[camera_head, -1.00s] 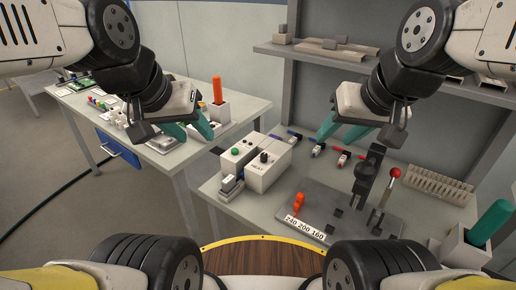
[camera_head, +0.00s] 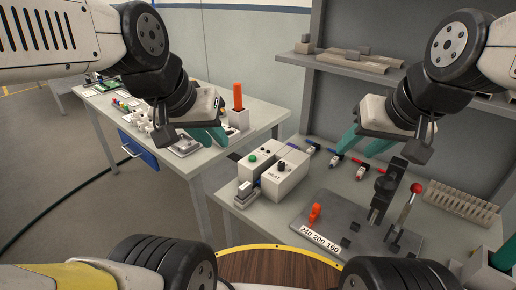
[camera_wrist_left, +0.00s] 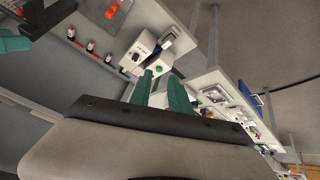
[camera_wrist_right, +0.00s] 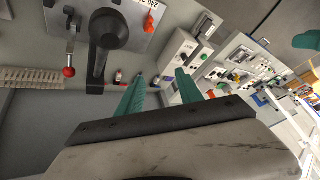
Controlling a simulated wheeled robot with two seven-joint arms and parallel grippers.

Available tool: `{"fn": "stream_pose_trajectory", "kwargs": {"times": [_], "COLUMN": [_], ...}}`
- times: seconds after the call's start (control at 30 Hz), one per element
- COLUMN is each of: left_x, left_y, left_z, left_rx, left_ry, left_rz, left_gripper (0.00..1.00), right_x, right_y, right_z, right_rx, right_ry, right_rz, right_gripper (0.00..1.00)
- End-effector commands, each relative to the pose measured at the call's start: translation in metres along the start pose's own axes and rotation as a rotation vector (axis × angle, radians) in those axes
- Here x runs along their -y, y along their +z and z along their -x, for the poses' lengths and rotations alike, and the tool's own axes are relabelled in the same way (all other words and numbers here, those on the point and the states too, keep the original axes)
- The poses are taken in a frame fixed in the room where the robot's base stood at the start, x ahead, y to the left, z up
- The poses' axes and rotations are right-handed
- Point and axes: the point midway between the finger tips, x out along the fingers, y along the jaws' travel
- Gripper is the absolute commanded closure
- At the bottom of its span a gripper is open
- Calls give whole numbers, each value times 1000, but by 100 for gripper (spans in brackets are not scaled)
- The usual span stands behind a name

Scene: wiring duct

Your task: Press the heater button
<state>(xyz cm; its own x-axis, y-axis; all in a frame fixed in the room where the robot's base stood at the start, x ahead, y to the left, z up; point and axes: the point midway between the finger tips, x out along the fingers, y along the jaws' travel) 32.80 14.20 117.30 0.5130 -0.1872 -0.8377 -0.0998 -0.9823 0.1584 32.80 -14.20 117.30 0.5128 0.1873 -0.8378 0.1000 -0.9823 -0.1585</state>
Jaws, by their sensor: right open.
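The heater is a white box marked HEAT (camera_head: 285,180) with a black knob on top, on the near bench. Against its left side stands another white unit with a round green button (camera_head: 253,158). In the left wrist view the green button (camera_wrist_left: 157,70) shows just beyond the fingertips. My left gripper (camera_head: 212,138) is open and empty, up and left of the units in the head view. My right gripper (camera_head: 360,150) is open and empty, up and right of the heater. Neither gripper touches the units.
A second table (camera_head: 190,168) with an orange-handled tool (camera_head: 238,97) is at left. A shelf (camera_head: 370,75) hangs behind.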

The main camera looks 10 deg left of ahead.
Motion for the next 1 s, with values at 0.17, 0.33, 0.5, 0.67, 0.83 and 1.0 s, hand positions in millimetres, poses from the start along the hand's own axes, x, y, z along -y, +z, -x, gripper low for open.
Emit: {"fn": "stream_pose_trajectory", "kwargs": {"times": [0.17,0.33,0.5,0.67,0.83,1.0], "left_x": [0,0,0,0,0,0], "left_y": [0,0,0,0,0,0], "left_z": [0,0,0,0,0,0], "left_rx": [0,0,0,0,0,0], "left_ry": [0,0,0,0,0,0], "left_rz": [0,0,0,0,0,0], "left_gripper": [100,100,100,100,100,100], "right_x": [0,0,0,0,0,0], "right_y": [0,0,0,0,0,0], "right_z": [0,0,0,0,0,0], "right_rx": [0,0,0,0,0,0], "right_ry": [0,0,0,0,0,0], "right_rz": [0,0,0,0,0,0], "right_gripper": [57,57,57,57,57,57]}}
